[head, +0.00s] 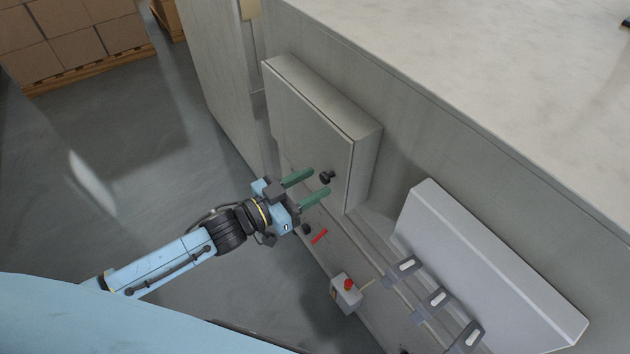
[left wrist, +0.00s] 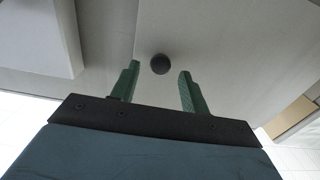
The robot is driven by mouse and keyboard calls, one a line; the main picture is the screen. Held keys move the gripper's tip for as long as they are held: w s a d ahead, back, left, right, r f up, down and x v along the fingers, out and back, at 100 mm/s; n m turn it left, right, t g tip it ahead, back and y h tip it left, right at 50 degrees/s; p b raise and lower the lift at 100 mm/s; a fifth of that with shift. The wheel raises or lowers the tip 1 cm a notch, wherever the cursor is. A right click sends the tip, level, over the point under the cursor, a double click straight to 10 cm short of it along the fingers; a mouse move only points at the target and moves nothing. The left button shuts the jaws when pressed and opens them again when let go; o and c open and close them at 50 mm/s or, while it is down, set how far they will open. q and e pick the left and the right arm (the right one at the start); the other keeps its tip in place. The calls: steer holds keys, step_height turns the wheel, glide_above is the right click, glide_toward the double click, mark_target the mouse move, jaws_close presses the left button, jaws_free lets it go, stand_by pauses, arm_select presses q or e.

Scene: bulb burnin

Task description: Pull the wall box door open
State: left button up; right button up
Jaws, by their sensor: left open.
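The wall box (head: 360,165) is a grey cabinet on the side of a pale counter, and its door (head: 300,125) looks shut. A black round knob (head: 327,177) stands out near the door's lower right edge. My left gripper (head: 321,181) is open, with its green fingers pointing at the door and apart on either side of the knob. In the left wrist view the knob (left wrist: 160,64) lies between and slightly beyond the fingertips (left wrist: 160,68). I cannot tell whether the fingers touch anything. My right gripper is not in view.
Below the box are a red handle (head: 319,237), a small grey box with a red button (head: 347,284), and several grey clips (head: 437,297) before a slanted grey panel (head: 480,265). Cartons (head: 75,40) stand far left. The floor at left is clear.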

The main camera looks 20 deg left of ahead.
arm_select(q)
steer(key=shift+w+d, duration=0.45)
steer(key=shift+w, duration=0.1)
jaws_close()
